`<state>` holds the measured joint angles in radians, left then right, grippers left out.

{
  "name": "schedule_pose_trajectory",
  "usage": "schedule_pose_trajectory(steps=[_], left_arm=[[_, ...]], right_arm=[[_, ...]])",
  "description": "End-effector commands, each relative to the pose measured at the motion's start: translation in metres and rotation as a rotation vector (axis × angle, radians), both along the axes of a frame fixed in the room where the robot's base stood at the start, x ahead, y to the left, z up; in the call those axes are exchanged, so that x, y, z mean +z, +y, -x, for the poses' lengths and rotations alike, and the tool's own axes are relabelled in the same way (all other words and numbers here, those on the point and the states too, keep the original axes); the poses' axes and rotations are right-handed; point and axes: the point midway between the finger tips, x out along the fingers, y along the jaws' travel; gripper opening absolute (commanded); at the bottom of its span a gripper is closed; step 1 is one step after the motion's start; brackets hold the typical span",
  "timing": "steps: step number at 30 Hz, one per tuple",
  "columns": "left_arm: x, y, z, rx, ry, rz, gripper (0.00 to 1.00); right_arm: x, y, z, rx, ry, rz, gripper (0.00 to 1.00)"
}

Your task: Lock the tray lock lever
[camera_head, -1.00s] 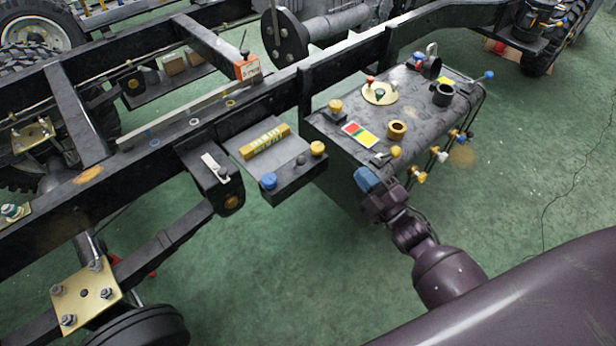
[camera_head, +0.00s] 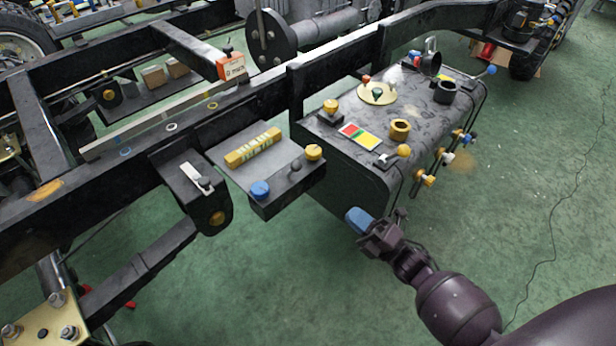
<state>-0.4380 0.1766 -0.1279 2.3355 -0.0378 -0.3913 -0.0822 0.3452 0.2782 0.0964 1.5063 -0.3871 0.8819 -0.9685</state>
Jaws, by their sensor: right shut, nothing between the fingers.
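A dark tray-like plate (camera_head: 240,148) is fixed to the frame rail and carries a yellow ribbed bar (camera_head: 253,147). At its front edge are a blue knob (camera_head: 259,190) and a small lever with a yellow knob (camera_head: 313,152). I cannot tell for sure which of these is the tray lock lever. My right gripper (camera_head: 357,219) has blue fingertips. It is shut and empty, below and to the right of the plate, in front of the dark tank box and apart from the knobs. My left gripper is not in view.
The dark tank box (camera_head: 345,175) carries several knobs, a yellow ring (camera_head: 399,130) and another yellow-knobbed lever (camera_head: 403,150). A bracket (camera_head: 218,216) with a pale lever (camera_head: 195,177) is left of the plate. Open green floor (camera_head: 270,280) lies in front.

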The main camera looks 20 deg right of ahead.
Motion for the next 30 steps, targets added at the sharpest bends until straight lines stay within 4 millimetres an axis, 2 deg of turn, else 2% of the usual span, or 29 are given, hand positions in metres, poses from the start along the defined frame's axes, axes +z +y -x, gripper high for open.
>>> schedule_pose_trajectory(steps=[8, 24, 30], left_arm=[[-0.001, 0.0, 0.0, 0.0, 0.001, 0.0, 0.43], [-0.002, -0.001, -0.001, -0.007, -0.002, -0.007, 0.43], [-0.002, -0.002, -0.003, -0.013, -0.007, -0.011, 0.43]], right_arm=[[0.004, 0.005, -0.008, 0.0, 0.0, -0.001, 0.0], [0.037, 0.047, -0.081, 0.002, 0.001, -0.001, 0.0], [0.046, 0.058, -0.101, 0.001, 0.003, -0.001, 0.0]])
